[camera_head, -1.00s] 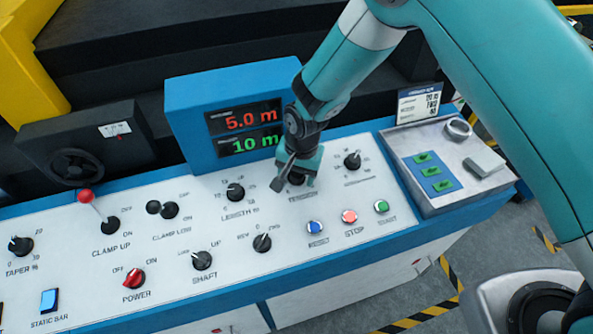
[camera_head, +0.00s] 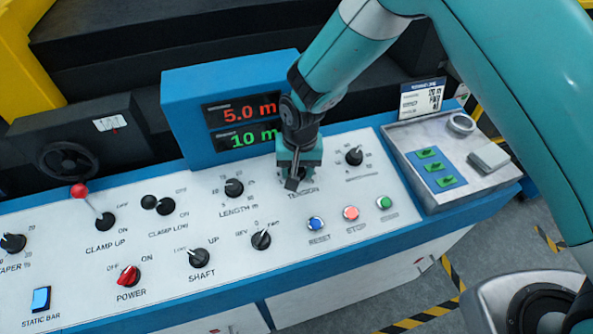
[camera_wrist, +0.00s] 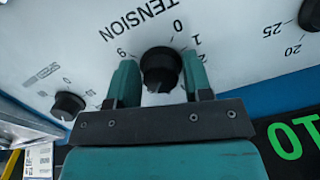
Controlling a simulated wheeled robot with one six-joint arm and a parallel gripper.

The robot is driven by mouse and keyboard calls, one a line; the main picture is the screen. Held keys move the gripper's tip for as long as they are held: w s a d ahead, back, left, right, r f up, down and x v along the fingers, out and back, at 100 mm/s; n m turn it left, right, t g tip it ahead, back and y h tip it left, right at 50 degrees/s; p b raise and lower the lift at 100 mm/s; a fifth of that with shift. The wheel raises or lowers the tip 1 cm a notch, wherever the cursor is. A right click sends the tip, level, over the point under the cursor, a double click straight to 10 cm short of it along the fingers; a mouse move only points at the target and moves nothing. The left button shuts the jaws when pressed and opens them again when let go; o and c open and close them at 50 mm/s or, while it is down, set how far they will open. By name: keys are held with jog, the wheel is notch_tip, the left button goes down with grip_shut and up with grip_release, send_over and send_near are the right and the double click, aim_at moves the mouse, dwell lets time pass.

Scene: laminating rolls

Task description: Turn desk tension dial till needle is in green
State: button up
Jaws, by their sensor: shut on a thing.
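The tension dial (camera_wrist: 160,68) is a black round knob on the white desk panel, marked "TENSION" with numbers around it. In the wrist view it sits between the two teal fingers of my gripper (camera_wrist: 161,80), which are closed on its sides. A pale pointer mark shows at the knob's lower edge. In the head view my gripper (camera_head: 298,178) points down at the dial and mostly hides it. A small white gauge (camera_head: 110,122) sits on the dark box at the left; its needle and any green zone are too small to read.
Close by on the panel are the length knob (camera_head: 234,188), another black knob (camera_head: 354,155) and the blue reset button (camera_head: 316,224). A blue display box (camera_head: 185,110) stands just behind and left of my gripper. A grey tray (camera_head: 440,195) lies to the right.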

jog(key=n+b, duration=0.2)
jog(key=n, duration=0.3)
jog(key=shift+d+f+n+h, duration=0.1)
jog(key=shift+n+h, duration=0.2)
jog(key=shift+h, duration=0.1)
jog(key=n+b, duration=0.1)
jog(key=n, duration=0.3)
jog(key=shift+n+t+h+b, duration=0.3)
jog(key=shift+n+t, duration=0.1)
jog(key=shift+w, duration=0.1)
jog(key=o, duration=0.7)
jog(key=shift+r, duration=0.2)
jog(key=r+b, duration=0.1)
jog(key=r, duration=0.4)
jog(key=s+r+b, duration=0.1)
jog(key=r, duration=0.5)
jog(key=a+r+b, duration=0.1)
jog(key=r, duration=0.5)
jog(key=shift+s, duration=0.3)
